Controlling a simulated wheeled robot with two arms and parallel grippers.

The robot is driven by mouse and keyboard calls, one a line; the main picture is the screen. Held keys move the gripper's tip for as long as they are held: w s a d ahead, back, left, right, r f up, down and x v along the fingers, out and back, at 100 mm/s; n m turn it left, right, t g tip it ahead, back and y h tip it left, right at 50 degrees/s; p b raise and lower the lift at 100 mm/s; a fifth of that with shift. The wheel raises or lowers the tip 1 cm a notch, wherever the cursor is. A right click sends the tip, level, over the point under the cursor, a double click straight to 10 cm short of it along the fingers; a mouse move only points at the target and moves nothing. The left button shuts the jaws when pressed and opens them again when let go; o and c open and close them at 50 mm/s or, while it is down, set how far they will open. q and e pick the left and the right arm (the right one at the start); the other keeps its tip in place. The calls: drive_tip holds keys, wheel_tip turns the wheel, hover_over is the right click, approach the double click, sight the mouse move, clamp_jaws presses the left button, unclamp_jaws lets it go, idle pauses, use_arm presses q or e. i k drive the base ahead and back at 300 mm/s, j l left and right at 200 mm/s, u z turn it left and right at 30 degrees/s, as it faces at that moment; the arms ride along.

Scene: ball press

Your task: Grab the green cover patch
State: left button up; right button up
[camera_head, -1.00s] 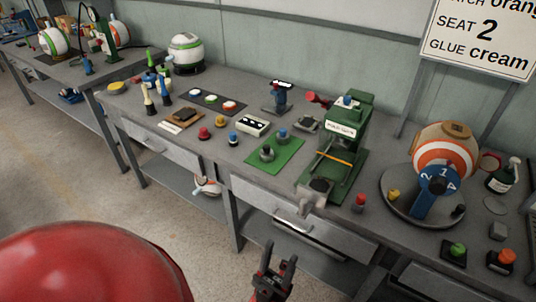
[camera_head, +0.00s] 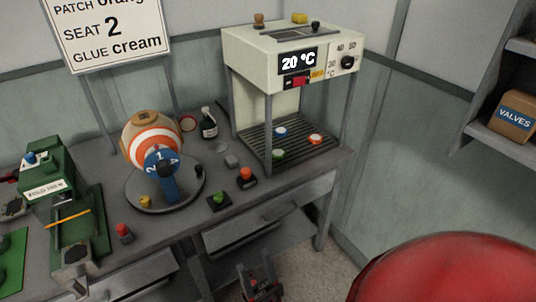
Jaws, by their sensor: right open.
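A small green disc (camera_head: 278,154), which looks like the green cover patch, lies on the dark slatted rack (camera_head: 302,156) of the cream heater. A blue and white disc (camera_head: 280,132) and an orange disc (camera_head: 315,138) lie on the same rack. My right gripper (camera_head: 258,275) is open and empty at the bottom of the view, low in front of the bench and well apart from the discs. My left gripper is out of view.
The cream heater (camera_head: 255,52) reads 20 °C and has posts at its corners beside the rack. A green button (camera_head: 218,198), an orange button (camera_head: 246,175) and a striped ball (camera_head: 152,135) on a round stand are to the left.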

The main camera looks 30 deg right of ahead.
sight(278, 153)
drive_tip(key=l+z, duration=0.2)
drive_tip(key=l, duration=0.2)
drive_tip(key=i+l+z, duration=0.2)
drive_tip(key=l, duration=0.2)
drive_tip(key=l+z, duration=0.25)
drive_tip(key=l, duration=0.15)
drive_tip(key=i, duration=0.05)
